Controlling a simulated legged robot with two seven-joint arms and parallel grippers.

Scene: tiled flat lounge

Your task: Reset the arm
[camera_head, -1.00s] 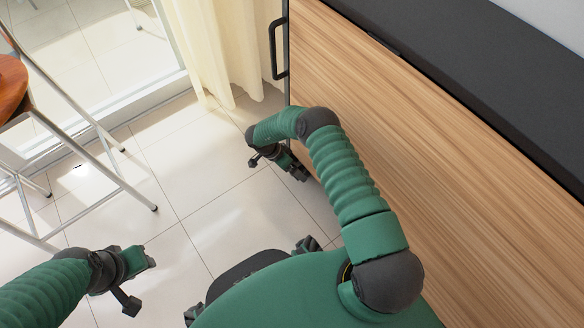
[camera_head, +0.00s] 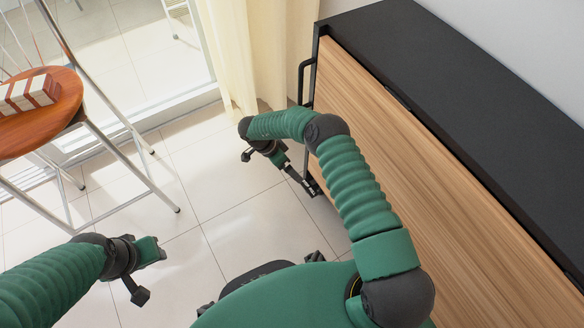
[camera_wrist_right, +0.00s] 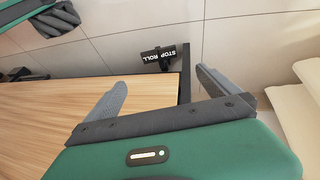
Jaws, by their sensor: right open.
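My right arm, green with dark joints, arches from the lower right of the head view in front of the wood-fronted cabinet (camera_head: 400,130). Its gripper (camera_head: 312,187) points down and right near the cabinet's lower left corner, small in this view. In the right wrist view, the two grey fingers of this gripper (camera_wrist_right: 158,92) are spread wide, with nothing between them. My left gripper (camera_head: 150,252) is at the lower left of the head view, over bare floor. Its fingers are too unclear to tell open from shut.
A black handle (camera_head: 303,82) is on the cabinet's left end, beside a cream curtain (camera_head: 245,50). Tiled floor (camera_head: 190,180) lies clear between stool and cabinet.

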